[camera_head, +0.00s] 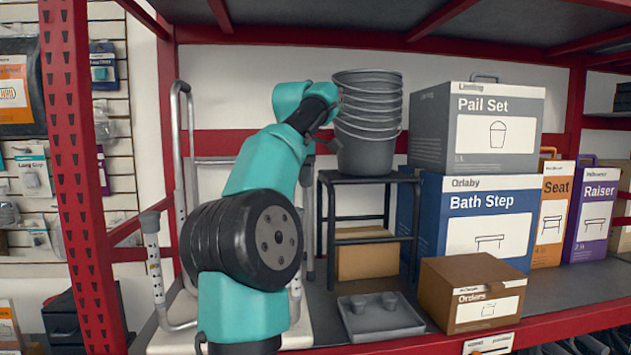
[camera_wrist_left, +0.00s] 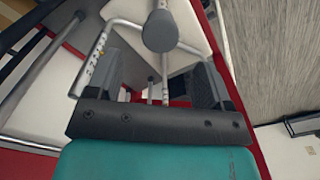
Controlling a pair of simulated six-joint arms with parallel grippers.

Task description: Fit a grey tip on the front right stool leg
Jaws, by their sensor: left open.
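Stacked grey pails (camera_head: 368,120) stand on a black step stand (camera_head: 375,180), close to my left gripper. A brown Orders box (camera_head: 450,300) sits right of the tray. Bath Step (camera_head: 432,220) and Pail Set (camera_head: 430,120) boxes stand behind. A red post (camera_head: 78,180) rises at the left.

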